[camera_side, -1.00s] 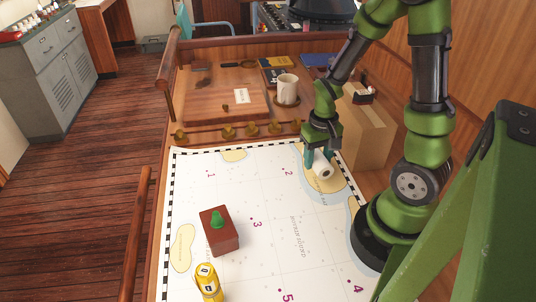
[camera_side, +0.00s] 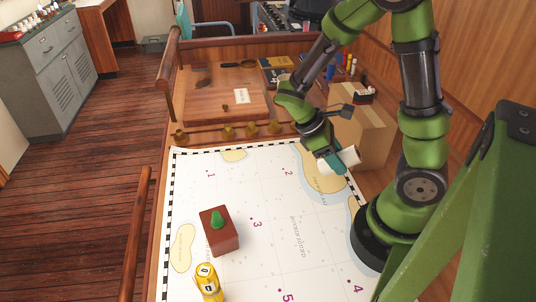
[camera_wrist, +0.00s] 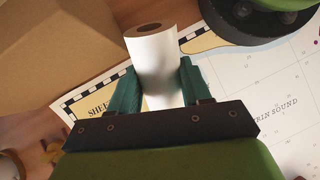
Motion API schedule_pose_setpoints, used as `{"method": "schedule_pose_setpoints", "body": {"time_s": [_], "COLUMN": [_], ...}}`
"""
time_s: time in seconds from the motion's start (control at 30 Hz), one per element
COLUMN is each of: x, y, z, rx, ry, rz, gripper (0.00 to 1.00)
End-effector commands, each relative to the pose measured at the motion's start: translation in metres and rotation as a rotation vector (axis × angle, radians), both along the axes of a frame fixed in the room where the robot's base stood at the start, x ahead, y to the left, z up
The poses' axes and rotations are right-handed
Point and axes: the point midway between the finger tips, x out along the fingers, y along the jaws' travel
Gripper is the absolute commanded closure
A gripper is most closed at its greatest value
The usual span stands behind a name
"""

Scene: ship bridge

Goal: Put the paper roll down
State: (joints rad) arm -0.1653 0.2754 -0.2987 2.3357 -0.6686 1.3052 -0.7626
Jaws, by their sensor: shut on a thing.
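The white paper roll (camera_side: 351,157) is held in my gripper (camera_side: 333,163) near the far right corner of the chart. In the wrist view the roll (camera_wrist: 154,62) sits between the two teal fingers of my gripper (camera_wrist: 158,88), its brown hollow core end showing. In the side view the roll lies tilted, near the cardboard box. I cannot tell for sure whether it touches the chart. Part of it is hidden by the fingers.
The white chart (camera_side: 262,200) covers the table and has much free room. A cardboard box (camera_side: 364,135) stands behind the roll. A wooden board (camera_side: 215,100) lies at the back.

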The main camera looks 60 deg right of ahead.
Motion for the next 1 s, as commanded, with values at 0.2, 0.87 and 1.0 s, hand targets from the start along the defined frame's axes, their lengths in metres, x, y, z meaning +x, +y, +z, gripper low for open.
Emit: {"method": "schedule_pose_setpoints", "body": {"time_s": [0.2, 0.87, 1.0], "x": [0.007, 0.071, 0.071], "y": [-0.001, 0.046, 0.046], "z": [0.008, 0.025, 0.006], "rx": [-0.252, -0.947, -0.945], "ry": [0.286, 0.367, 0.366], "rz": [0.542, 1.36, 1.361], "gripper": [0.95, 0.95, 0.95]}}
